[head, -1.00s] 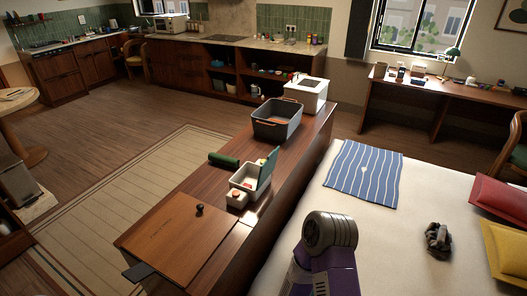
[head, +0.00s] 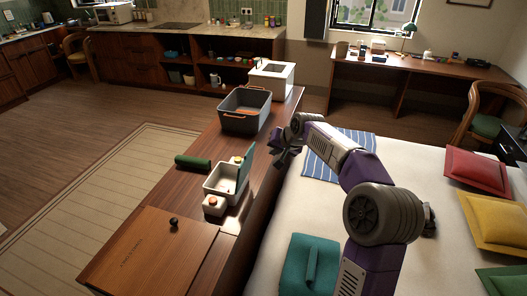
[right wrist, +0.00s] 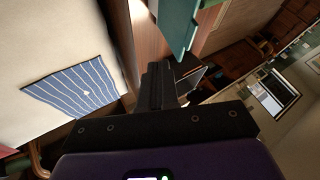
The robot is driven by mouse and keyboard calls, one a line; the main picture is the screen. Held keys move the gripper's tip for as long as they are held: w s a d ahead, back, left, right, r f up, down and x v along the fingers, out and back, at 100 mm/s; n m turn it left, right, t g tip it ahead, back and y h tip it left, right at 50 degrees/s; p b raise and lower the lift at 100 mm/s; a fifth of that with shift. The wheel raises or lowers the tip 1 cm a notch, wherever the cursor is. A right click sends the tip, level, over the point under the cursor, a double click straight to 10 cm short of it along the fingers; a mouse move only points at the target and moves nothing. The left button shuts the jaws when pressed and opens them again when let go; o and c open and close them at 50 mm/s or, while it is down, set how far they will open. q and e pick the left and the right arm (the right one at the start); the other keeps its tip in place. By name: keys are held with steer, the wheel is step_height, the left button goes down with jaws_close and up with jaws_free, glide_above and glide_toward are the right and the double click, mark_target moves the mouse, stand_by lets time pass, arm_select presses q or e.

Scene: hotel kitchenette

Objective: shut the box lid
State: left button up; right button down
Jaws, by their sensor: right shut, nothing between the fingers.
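The white box (head: 217,187) stands on the long wooden counter with its green lid (head: 246,170) raised on its right side, so the box is open. The lid also shows at the top of the right wrist view (right wrist: 178,22). My right gripper (head: 281,154) is to the right of and beyond the lid, over the counter's right edge, with a gap between them in the head view. Its dark fingers are together and empty in the right wrist view (right wrist: 158,85). My left gripper is not in view.
A small white container (head: 213,205) with an orange top stands in front of the box. A green cylinder (head: 192,162) lies to its left. A grey bin (head: 232,122) stands farther back. The bed with a striped cloth (head: 322,165) lies right.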

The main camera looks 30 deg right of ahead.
steer(key=w+a+f, duration=0.2)
steer(key=w+f, duration=0.4)
steer(key=w, duration=0.2)
steer(key=shift+w+a+b, duration=0.3)
steer(key=shift+a+b, duration=0.05)
steer(key=shift+b, duration=0.1)
